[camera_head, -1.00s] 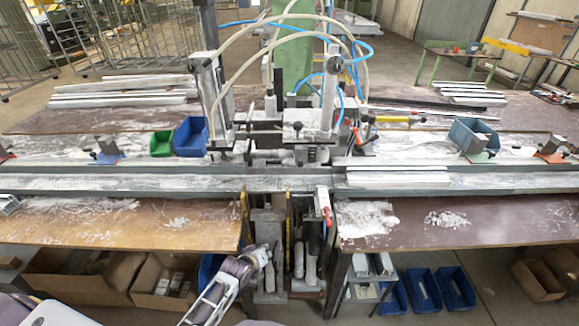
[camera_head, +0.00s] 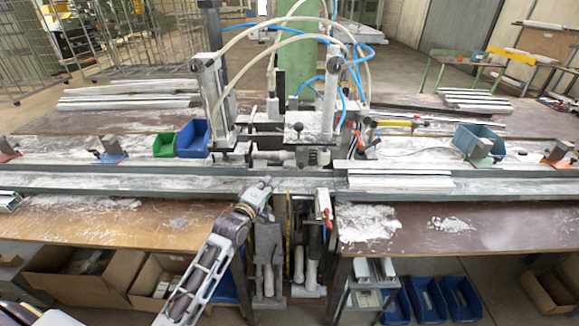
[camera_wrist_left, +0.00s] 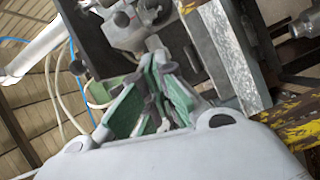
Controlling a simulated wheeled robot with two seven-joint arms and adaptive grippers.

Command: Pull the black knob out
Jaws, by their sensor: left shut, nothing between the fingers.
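A small black knob (camera_head: 298,126) stands on top of the metal clamp plate in the middle of the bench, in the head view. My left gripper (camera_head: 263,186) is at the front edge of the bench, nearer to me than the knob, lower and to its left, clear of it. In the left wrist view its green-padded fingers (camera_wrist_left: 155,100) are shut and empty, pointing toward the clamp machinery. My right gripper is not in view.
Two upright cylinders (camera_head: 208,100) and blue air hoses (camera_head: 361,60) flank the clamp. White profiles (camera_head: 400,180) lie on the rail (camera_head: 500,183) to the right. A red-handled part (camera_head: 324,207) hangs at the bench gap. Blue bins (camera_head: 192,138) stand behind the rail.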

